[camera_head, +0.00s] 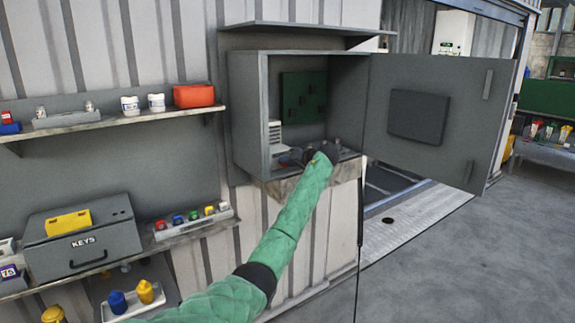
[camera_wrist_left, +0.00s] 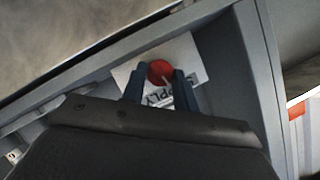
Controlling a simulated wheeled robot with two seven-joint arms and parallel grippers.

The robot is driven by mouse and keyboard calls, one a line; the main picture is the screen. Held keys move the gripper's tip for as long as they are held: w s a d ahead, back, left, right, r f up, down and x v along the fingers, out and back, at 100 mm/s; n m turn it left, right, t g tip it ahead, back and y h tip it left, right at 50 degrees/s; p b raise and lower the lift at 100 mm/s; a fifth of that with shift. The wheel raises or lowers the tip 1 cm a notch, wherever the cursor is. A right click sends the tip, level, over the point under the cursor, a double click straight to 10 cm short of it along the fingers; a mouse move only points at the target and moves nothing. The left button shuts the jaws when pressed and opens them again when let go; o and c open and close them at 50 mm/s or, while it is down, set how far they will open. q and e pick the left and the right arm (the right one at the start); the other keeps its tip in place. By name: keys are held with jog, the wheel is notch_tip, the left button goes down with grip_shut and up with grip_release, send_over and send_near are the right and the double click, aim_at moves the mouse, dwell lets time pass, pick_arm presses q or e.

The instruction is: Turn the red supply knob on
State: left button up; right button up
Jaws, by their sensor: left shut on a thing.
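The red supply knob (camera_wrist_left: 160,72) shows in the left wrist view on a white plate (camera_wrist_left: 186,52) with partly hidden lettering that ends in "PPLY". A pale line marks the knob's face. My left gripper (camera_wrist_left: 159,80) has its two dark fingers on either side of the knob and is shut on it. In the head view my left gripper (camera_head: 322,156) reaches into the open grey cabinet (camera_head: 250,110), low down near its floor, and hides the knob there. My right gripper is in neither view.
The cabinet door (camera_head: 425,120) stands wide open to the right. A green board (camera_head: 303,97) is on the cabinet's back wall. A shelf (camera_head: 120,119) with small containers and a KEYS box (camera_head: 85,240) are to the left. Open floor lies at the right.

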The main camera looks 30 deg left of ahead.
pick_arm(q)
jog(key=shift+m, duration=0.3)
jog(key=shift+w+m+g+y, duration=0.1)
jog(key=shift+m+g+y, duration=0.4)
jog(key=shift+m+g, duration=0.15)
jog(key=o, duration=0.7)
jog(key=shift+d+f, duration=0.1)
jog(key=shift+d+b, duration=0.3)
jog(key=shift+b, duration=0.1)
jog(key=shift+b+v, duration=1.45)
jog(key=shift+v, duration=2.15)
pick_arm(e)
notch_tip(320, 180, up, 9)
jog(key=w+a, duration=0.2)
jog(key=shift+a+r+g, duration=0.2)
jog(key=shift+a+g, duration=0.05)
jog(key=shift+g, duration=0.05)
